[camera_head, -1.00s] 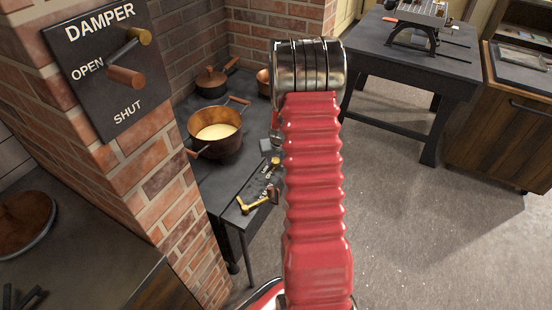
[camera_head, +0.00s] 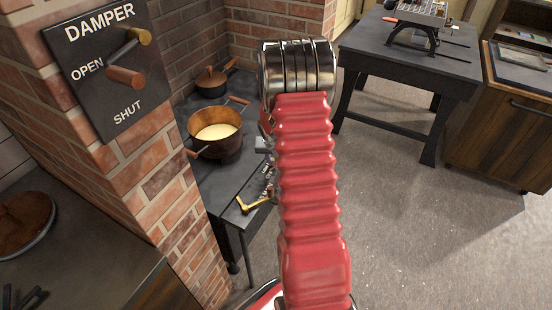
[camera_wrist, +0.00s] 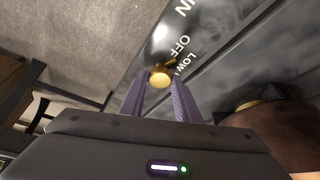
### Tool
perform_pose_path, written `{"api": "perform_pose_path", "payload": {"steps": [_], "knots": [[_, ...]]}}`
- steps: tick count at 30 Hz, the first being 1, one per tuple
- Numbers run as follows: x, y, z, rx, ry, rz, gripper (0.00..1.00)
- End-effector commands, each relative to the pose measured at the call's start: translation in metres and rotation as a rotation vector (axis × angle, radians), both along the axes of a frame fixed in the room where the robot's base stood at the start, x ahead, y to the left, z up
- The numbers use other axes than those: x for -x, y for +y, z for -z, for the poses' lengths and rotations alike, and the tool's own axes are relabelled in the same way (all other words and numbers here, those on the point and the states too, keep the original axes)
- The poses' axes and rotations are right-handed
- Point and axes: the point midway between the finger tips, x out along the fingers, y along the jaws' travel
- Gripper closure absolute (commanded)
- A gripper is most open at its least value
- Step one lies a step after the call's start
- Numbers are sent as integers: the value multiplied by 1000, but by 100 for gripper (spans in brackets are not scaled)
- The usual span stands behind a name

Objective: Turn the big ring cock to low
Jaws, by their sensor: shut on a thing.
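In the wrist view, my gripper (camera_wrist: 159,84) has its two purple fingers closed around a brass cock handle (camera_wrist: 160,75). The handle stands beside a dark plate (camera_wrist: 150,55) marked OFF and LOW, with part of another word ending in N above. The handle's pointer end lies close to the lettering, near OFF and LOW. In the head view, my red arm hides my gripper and the held handle. A brass lever (camera_head: 252,206) shows at the front of the dark stove bench (camera_head: 225,180), beside a lettered plate; I cannot tell which cock is held.
A pan of pale liquid (camera_head: 215,131) stands on the bench, with a lidded pot (camera_head: 211,82) behind it. A brick pillar with a damper plate (camera_head: 112,100) is at the left. A dark table (camera_head: 410,55) stands to the right, with open floor between.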

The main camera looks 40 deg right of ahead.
Motion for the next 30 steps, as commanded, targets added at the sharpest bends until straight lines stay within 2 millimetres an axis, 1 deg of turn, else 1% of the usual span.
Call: {"api": "perform_pose_path", "payload": {"steps": [1, 17, 30], "knots": [[-1, 3, 0, -1, 2, 10, 93], [-3, 6, 1, -2, 1, 190, 93], [-6, 7, 1, -3, -2, 387, 93]]}}
